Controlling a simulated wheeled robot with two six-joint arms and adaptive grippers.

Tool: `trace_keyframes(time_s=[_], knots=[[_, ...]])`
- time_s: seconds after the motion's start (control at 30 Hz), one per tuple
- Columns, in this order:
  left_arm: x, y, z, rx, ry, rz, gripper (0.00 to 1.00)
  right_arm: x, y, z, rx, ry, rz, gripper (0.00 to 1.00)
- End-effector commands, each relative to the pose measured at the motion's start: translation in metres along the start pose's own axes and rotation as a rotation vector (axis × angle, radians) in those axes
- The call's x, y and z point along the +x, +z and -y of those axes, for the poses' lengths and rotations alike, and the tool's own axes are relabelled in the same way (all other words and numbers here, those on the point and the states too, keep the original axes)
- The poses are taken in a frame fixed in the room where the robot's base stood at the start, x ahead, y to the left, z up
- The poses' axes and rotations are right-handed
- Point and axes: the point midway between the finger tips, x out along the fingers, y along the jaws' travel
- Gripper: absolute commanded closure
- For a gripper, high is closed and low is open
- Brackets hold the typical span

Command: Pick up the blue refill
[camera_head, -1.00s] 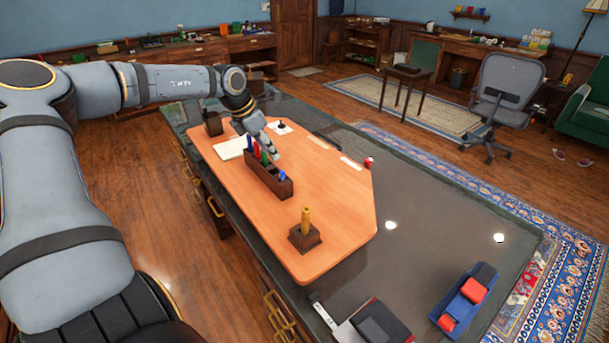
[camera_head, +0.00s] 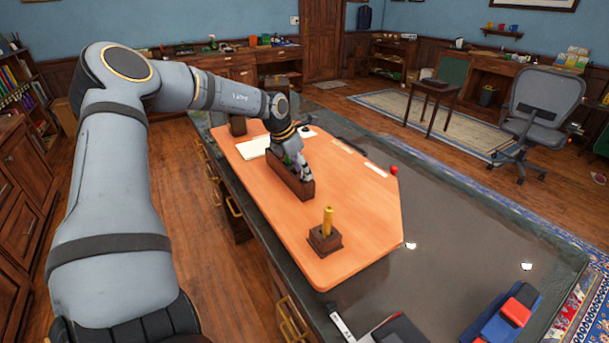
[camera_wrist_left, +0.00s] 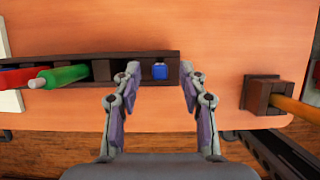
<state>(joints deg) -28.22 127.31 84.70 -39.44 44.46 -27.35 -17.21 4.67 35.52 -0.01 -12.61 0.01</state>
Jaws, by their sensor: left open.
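The blue refill (camera_wrist_left: 160,72) shows as a small blue square end in the right-end compartment of a dark brown wooden organizer (camera_wrist_left: 135,57). In the wrist view my left gripper (camera_wrist_left: 160,76) is open, with one finger on each side of the refill. I cannot tell whether either finger touches it. In the head view my left gripper (camera_head: 304,172) is over the organizer (camera_head: 285,188) and hides the refill. My right gripper is not in view.
A green pen (camera_wrist_left: 62,75) and a red one (camera_wrist_left: 14,78) lie to the left in the organizer. A wooden block (camera_head: 325,239) with a yellow stick (camera_head: 327,220) stands nearby on the orange desk board (camera_head: 360,215). The board's right side is mostly clear.

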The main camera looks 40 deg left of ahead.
Motion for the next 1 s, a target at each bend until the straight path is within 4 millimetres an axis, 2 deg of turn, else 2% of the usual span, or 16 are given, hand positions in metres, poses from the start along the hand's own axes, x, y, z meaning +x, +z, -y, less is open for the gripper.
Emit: trace_keyframes(time_s=[0.1,0.3,0.6,1.0], knots=[[0.0081,-0.0002,0.0001,0.000,0.001,-0.001,0.58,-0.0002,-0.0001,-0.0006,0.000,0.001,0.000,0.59],[0.0083,-0.0001,0.0001,0.000,0.000,0.001,0.59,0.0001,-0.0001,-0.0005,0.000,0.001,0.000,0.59],[0.0082,-0.0002,0.0001,0.000,0.000,0.000,0.98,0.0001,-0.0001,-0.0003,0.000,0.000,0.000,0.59],[0.0036,0.0013,-0.0003,-0.001,0.000,0.001,0.98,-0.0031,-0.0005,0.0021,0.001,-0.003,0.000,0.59]])
